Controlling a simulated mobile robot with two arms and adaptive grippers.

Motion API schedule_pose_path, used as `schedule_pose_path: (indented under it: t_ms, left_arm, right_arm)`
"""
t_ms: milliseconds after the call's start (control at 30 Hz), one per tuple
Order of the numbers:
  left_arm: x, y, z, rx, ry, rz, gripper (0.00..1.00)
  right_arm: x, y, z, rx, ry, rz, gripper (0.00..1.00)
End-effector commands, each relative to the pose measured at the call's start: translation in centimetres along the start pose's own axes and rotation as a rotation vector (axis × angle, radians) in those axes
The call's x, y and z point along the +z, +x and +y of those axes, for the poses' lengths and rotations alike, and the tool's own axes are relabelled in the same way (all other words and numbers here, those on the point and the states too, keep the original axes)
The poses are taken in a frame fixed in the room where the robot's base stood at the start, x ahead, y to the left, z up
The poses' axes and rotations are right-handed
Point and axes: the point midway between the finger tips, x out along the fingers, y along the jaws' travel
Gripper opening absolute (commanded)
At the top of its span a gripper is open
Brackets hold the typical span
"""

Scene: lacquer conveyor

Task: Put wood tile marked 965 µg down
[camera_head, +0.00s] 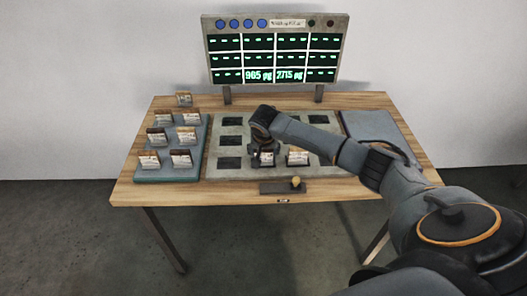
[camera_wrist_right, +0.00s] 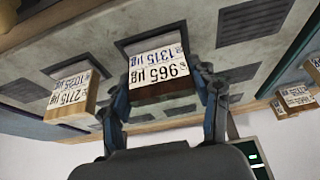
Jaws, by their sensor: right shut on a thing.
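The wood tile marked 965 µg (camera_wrist_right: 158,72) is between the fingers of my right gripper (camera_wrist_right: 163,80) in the wrist view. Its white label also reads 1315 µg. In the head view my right gripper (camera_head: 263,150) points down at the front row of the grey slotted plate (camera_head: 232,178), shut on the tile (camera_head: 265,159). The tile is at a dark recess and seems to stand in it. A tile marked 2715 µg and 1025 µg (camera_head: 298,158) stands in the neighbouring recess, also in the wrist view (camera_wrist_right: 70,95). My left gripper is out of view.
A blue-grey tray (camera_head: 160,176) at left holds several tiles, with one tile (camera_head: 184,99) behind it. An empty tray (camera_head: 370,125) lies at right. A display board (camera_head: 273,50) at the back shows 965 µg and 2715 µg.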

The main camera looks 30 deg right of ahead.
Motion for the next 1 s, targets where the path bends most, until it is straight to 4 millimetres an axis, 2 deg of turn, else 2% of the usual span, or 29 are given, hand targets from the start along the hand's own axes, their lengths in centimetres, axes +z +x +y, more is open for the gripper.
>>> schedule_pose_path:
  t_ms: [33, 67, 167, 500, 633, 767, 1000]
  left_arm:
    - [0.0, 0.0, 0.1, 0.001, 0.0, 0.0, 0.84]
    - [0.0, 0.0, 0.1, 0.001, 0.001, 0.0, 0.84]
    - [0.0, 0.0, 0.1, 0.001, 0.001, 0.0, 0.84]
    - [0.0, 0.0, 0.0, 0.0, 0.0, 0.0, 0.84]
    - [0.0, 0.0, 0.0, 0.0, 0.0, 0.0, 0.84]
    - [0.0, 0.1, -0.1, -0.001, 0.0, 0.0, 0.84]
    - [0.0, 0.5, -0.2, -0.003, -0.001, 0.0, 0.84]
  right_arm:
    - [0.1, 0.2, 0.0, 0.001, 0.0, -0.001, 0.2]
    - [0.2, 0.3, 0.0, 0.002, 0.0, -0.002, 0.64]
    - [0.2, 0.2, 0.0, 0.001, 0.0, -0.002, 0.84]
    - [0.1, 0.1, 0.0, 0.0, 0.0, -0.001, 0.84]
    - [-0.1, -0.8, -0.1, -0.002, -0.001, 0.0, 0.84]
    - [-0.1, -2.9, 0.0, -0.003, -0.001, 0.001, 0.84]
    - [-0.1, -8.2, -0.1, -0.004, -0.001, 0.002, 0.84]
